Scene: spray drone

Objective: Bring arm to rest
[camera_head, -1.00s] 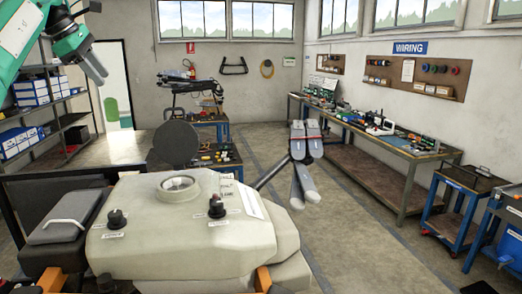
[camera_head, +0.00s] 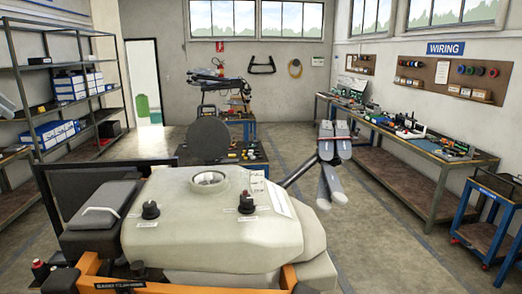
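The spray drone's beige tank body (camera_head: 215,225) fills the lower middle of the head view. Its round filler neck (camera_head: 209,180) is open at the top, and a dark round lid (camera_head: 208,140) stands up behind it. A folded grey rotor arm (camera_head: 330,160) sticks out at its right. At the far left edge a small grey piece (camera_head: 5,106) shows; it may be the tip of my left gripper, but I cannot tell whether it is open or shut. My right gripper is not in view. Neither gripper visibly touches the drone.
An orange frame (camera_head: 95,268) lies under the drone. Shelves (camera_head: 60,152) stand at the left, a long workbench (camera_head: 400,147) and a blue cart (camera_head: 495,225) at the right. The floor (camera_head: 385,235) between drone and bench is clear.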

